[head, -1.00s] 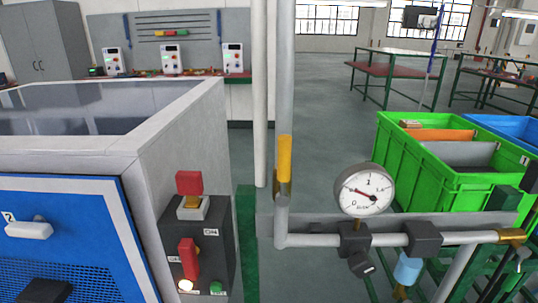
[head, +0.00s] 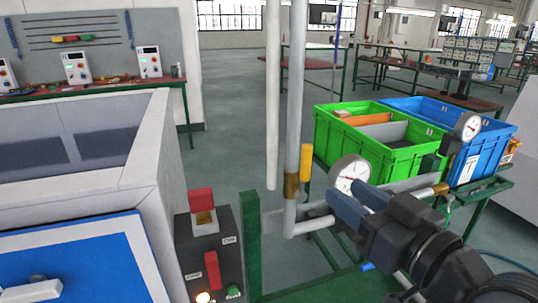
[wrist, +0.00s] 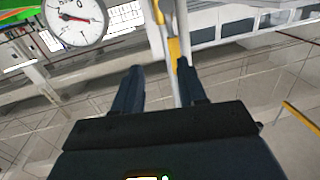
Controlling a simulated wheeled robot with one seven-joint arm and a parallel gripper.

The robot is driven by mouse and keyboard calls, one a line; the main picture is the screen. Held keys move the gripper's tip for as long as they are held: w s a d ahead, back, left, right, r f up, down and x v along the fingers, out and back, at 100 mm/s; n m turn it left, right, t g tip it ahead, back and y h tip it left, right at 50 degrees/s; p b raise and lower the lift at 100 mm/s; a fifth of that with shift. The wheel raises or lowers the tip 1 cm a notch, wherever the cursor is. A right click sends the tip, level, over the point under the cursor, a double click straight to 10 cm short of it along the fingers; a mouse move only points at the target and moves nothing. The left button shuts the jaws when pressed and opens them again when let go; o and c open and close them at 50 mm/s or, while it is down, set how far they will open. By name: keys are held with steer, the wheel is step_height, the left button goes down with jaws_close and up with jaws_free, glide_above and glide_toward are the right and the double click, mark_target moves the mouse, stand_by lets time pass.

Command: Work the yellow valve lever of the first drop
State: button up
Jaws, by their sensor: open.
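The yellow valve lever (head: 306,164) stands upright beside the vertical grey pipe (head: 297,110), with a brass valve body (head: 291,187) at its lower end. My gripper (head: 347,191) is open and empty, to the right of and slightly below the lever in the head view, in front of the lower pipework. In the wrist view the yellow lever (wrist: 174,50) shows beyond the gap between my fingertips (wrist: 158,66), nearer the right one. I see no contact between the fingers and the lever.
A round pressure gauge (head: 349,174) is close behind my fingers; it also shows in the wrist view (wrist: 75,20). A control box with red switches (head: 207,245) and a blue-fronted cabinet (head: 80,265) stand left. Green (head: 365,155) and blue (head: 478,165) crates sit behind right.

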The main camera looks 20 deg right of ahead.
mark_target(310, 159)
steer(key=shift+n+y, duration=0.5)
steer(key=w+a+r+b, duration=0.2)
steer(key=w+b, duration=0.1)
steer(key=shift+w+a+r, duration=0.2)
steer(key=shift+w+a, duration=0.05)
steer(key=shift+w, duration=0.05)
steer(key=shift+r+p+x, duration=0.1)
steer(key=shift+p+x, duration=0.15)
steer(key=shift+x, duration=1.15)
steer(key=shift+r+p+x, duration=0.15)
steer(key=shift+p+x, duration=0.05)
steer(key=shift+x, duration=1.15)
jaws_close()
